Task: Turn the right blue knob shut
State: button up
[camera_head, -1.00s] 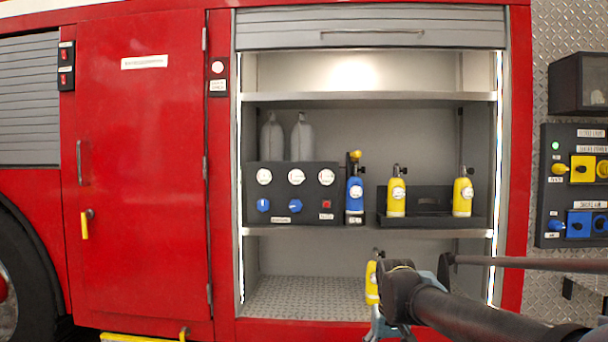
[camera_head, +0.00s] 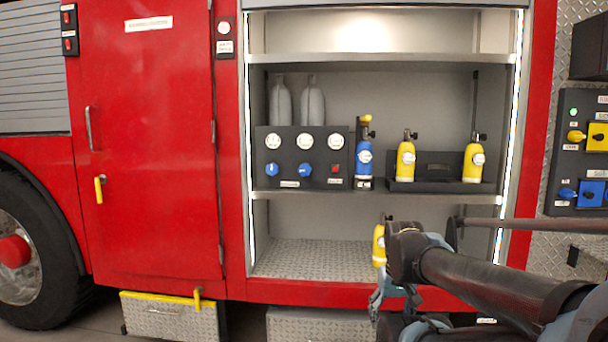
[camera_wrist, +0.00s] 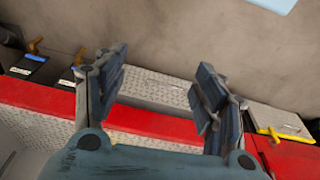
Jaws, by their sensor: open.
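The right blue knob (camera_head: 305,170) is on a dark control panel (camera_head: 320,183) on the middle shelf of the open cabinet, looking tilted. The left blue knob (camera_head: 271,170) sits beside it and a red button (camera_head: 335,169) is to its right. Three round white gauges (camera_head: 305,141) are above. My gripper (camera_head: 383,297) is low at the cabinet's front, below and right of the panel, partly hidden by my arm. In the wrist view my gripper (camera_wrist: 160,80) is open and empty, its two fingers wide apart. No knob shows in that view.
A blue bottle (camera_head: 364,160) stands right of the panel, then yellow bottles (camera_head: 405,160). Another yellow bottle (camera_head: 378,247) shows beside my arm, low down. A red door (camera_head: 150,200) is at left. Bare floor (camera_wrist: 215,45) shows in the wrist view.

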jog(key=w+r+n+t+h, duration=0.35)
jog(key=w+r+n, duration=0.45)
jog(key=w, duration=0.4)
jog(key=w+r+n+t+h, duration=0.2)
jog(key=w+r+n+t, duration=0.2)
jog(key=w+r+n, duration=0.6)
jog(key=n+t+y, duration=0.5)
jog(key=n+t, duration=0.3)
jog(key=n, duration=0.9)
send_near(304, 171)
jog(key=shift+h, duration=0.25)
jog(key=w, duration=1.1)
jog(key=shift+w+d+f, duration=0.2)
jog(key=shift+w+d, duration=0.05)
jog(key=shift+w, duration=0.05)
